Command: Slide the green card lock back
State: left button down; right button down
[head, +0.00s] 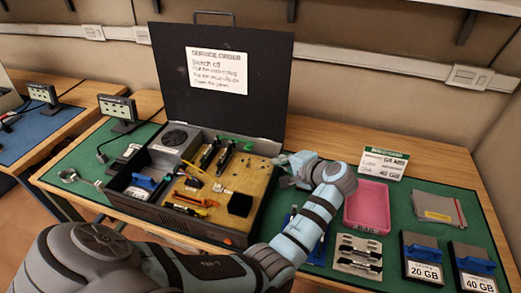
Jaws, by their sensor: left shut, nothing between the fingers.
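An open black computer case (250,236) stands on the green mat, its lid raised at the back. Small green parts show on the case's yellow board near the dark slots, one at the right (247,147) and one further left (222,141). I cannot tell for sure which is the card lock or how far it has slid. My left gripper (281,171) is shut and empty at the case's right edge, to the right of the green parts. No contact with them shows. My right gripper is out of view.
A pink tray (367,213), a metal bracket piece (357,257) and drives marked 20 GB (421,262) and 40 GB (473,269) are on the right. A service order sheet (217,70) is on the lid. My left arm crosses the front.

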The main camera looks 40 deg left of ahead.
pick_arm(q)
jog(key=b+x, duration=0.2)
jog(key=x, duration=0.9)
jog(key=shift+w+a+r, duration=0.1)
jog(key=shift+w+a, duration=0.15)
jog(key=shift+a, duration=0.25)
jog(key=shift+w+a, duration=0.2)
jog(key=shift+a, duration=0.3)
jog(key=shift+w+a, duration=0.15)
jog(key=shift+a, duration=0.35)
